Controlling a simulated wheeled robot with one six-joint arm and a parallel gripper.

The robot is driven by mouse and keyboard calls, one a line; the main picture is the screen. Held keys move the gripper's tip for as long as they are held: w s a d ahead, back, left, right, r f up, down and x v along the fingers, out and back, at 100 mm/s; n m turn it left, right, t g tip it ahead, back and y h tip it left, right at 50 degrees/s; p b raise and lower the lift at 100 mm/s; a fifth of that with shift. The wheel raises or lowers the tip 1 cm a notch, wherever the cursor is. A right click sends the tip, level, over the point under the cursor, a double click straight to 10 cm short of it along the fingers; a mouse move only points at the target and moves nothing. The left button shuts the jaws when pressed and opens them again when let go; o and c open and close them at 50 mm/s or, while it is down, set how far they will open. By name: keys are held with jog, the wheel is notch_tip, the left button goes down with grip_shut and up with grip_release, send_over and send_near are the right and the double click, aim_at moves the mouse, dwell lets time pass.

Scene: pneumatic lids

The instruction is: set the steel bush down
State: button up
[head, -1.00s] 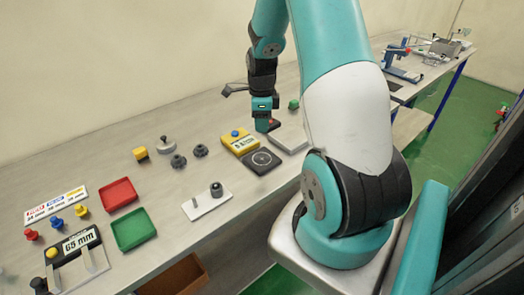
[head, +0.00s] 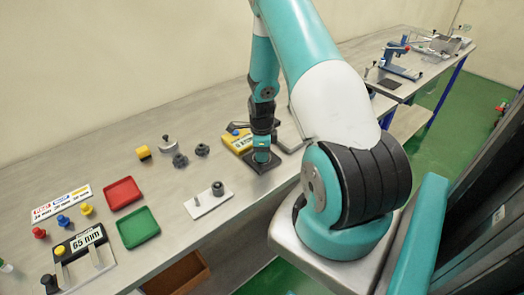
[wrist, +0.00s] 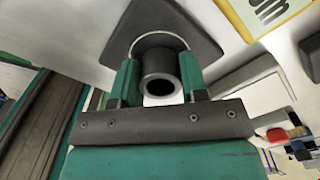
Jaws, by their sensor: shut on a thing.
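The steel bush (wrist: 159,72) is a dark grey hollow cylinder, seen in the wrist view between the two teal fingers of my gripper (wrist: 160,82). The gripper is shut on it, with its open bore facing the camera. Beyond the bush is a dark square pad (wrist: 196,38) with a pale ring, and the bush lines up with that ring. In the head view my gripper (head: 262,156) is low over the same pad (head: 250,169) and hides the bush and the ring. I cannot tell whether the bush touches the pad.
A yellow block with a size label (head: 236,143) stands right behind the pad. A white plate (head: 201,206) with a dark round part lies to the left. Dark knobbed parts (head: 180,160), a red tray (head: 122,194) and a green tray (head: 139,228) are farther left.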

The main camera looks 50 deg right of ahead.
jog(key=shift+f, duration=0.15)
jog(key=o, duration=1)
notch_tip(320, 180, up, 12)
jog(key=b, duration=0.4)
jog(key=w+a+r+n, duration=0.1)
jog(key=a+r+n, duration=0.3)
jog(key=a+n, duration=0.15)
jog(key=w+a+r+n, duration=0.2)
jog(key=a+r+n, duration=0.15)
jog(key=a, duration=0.35)
jog(key=s+a+r+n+t+y, duration=0.1)
jog(key=s+a+r+n, duration=0.15)
jog(key=a+n, duration=0.35)
jog(key=s+a+r+n+y, duration=0.1)
jog(key=s+a+r+n, duration=0.2)
jog(key=a, duration=0.4)
jog(key=s+a+r+n, duration=0.1)
jog(key=s+a+n, duration=0.3)
jog(key=n, duration=0.2)
jog(key=s+a+r+n+y, duration=0.1)
jog(key=s+a+r+n, duration=0.1)
jog(key=s+a+n, duration=0.2)
jog(key=s+a+r+n+g+y, duration=0.1)
jog(key=s+a+n, duration=0.3)
jog(key=n, duration=0.4)
jog(key=shift+s+a+r, duration=0.35)
jog(key=shift+s+r, duration=0.05)
